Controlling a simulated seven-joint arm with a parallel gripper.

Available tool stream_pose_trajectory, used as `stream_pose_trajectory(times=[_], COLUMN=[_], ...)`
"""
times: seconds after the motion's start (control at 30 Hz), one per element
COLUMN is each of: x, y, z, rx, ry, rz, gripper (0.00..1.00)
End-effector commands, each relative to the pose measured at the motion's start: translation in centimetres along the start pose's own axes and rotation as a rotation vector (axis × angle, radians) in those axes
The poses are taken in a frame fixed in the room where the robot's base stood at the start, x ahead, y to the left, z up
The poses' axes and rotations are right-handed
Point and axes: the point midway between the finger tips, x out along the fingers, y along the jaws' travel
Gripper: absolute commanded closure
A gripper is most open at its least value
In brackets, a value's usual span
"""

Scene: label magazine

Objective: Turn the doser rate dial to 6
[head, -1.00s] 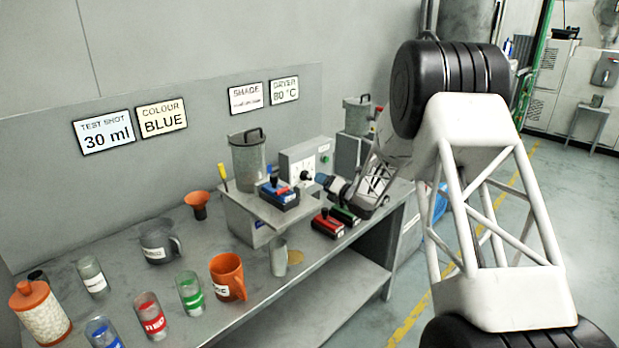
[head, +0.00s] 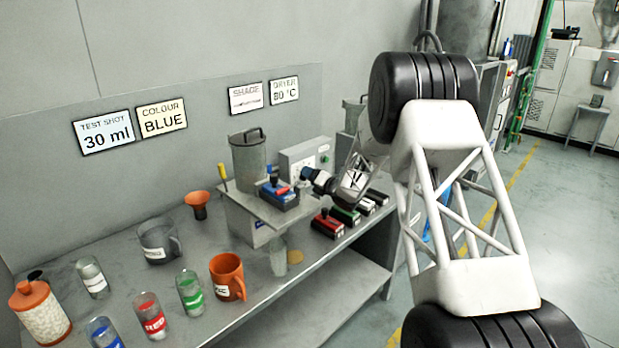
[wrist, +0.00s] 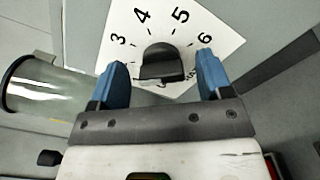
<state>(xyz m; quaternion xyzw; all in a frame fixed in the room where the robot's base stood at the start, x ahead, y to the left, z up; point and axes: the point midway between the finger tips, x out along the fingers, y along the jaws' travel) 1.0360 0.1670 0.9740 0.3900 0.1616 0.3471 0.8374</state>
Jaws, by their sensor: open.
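The doser rate dial is a black knob (wrist: 162,63) on a white plate (wrist: 140,25) marked 3, 4, 5 and 6 in the wrist view. My gripper (wrist: 161,72) is open, with one blue finger on each side of the knob. Small gaps seem to show between fingers and knob; I cannot tell whether either touches. The knob's pointer cannot be made out, so its setting is unclear. In the head view my gripper (head: 308,175) is at the front of the grey doser box (head: 322,150) and hides most of the dial.
A blue cartridge (head: 278,196) sits just left of my gripper, below a lidded grey hopper (head: 250,160). Red (head: 326,224) and green (head: 346,214) cartridges lie below on the bench. Cups and an orange mug (head: 227,277) stand at the front left. A clear cylinder (wrist: 45,88) shows left of the dial.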

Motion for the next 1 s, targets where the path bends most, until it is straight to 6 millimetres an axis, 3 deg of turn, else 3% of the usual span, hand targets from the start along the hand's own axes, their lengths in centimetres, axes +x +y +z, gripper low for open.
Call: stream_pose_trajectory(times=[0.5,0.83,1.0], x=[1.02,1.01,1.01], y=[-0.06,-0.06,-0.06], z=[-0.02,-0.03,-0.03], rx=[0.001,0.001,0.006], ry=[0.0,0.0,0.0], rz=[0.0,0.0,0.0], gripper=[0.28,0.77,0.77])
